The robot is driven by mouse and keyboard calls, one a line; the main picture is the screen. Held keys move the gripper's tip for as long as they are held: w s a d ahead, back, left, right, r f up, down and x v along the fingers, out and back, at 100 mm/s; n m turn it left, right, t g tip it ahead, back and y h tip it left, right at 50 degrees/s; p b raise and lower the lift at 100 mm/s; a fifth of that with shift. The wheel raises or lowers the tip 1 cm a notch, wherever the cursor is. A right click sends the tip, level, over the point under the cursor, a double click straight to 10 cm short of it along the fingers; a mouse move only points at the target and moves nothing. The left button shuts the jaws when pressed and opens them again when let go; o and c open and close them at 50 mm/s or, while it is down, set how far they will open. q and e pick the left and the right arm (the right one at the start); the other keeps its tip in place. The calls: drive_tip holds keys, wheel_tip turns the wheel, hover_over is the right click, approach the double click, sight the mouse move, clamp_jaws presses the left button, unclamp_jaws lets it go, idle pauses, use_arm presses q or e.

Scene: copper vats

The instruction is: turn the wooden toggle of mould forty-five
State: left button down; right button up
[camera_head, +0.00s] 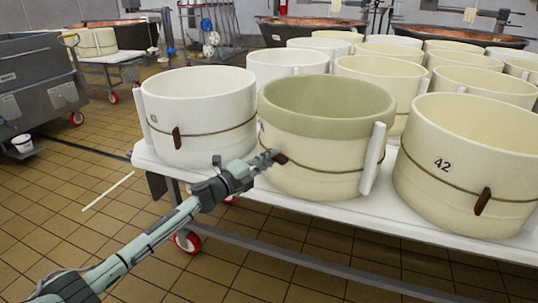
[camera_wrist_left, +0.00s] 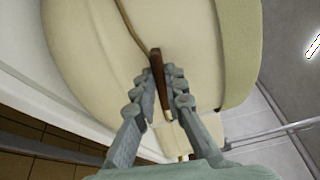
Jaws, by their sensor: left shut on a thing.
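The mould with an olive-green upper band (camera_head: 325,150) stands at the front of the white table, cream below the band, with a cord around it. Its number is too small and oblique to read, so I cannot confirm it is forty-five. Its brown wooden toggle (camera_head: 282,159) sits on the cord at the front left. My left gripper (camera_head: 268,158) reaches it from the left and is shut on it. In the left wrist view, the toggle (camera_wrist_left: 156,62) stands between the fingers of my left gripper (camera_wrist_left: 157,84), its upper end sticking out beyond them. My right gripper is not in view.
A white mould (camera_head: 205,105) stands close on the left and mould 42 (camera_head: 465,150) on the right, each with a toggle. More moulds fill the table behind. The table's front edge (camera_head: 330,218) runs below my arm. Tiled floor lies open at front left.

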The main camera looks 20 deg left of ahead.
use_arm(q)
drive_tip(key=shift+n+p, duration=0.3)
drive_tip(key=shift+n, duration=0.4)
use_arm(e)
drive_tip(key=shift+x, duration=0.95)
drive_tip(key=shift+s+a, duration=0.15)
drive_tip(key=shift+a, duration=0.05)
use_arm(q)
drive_tip(key=c, duration=1.6)
unclamp_jaws()
drive_tip(key=v, duration=1.2)
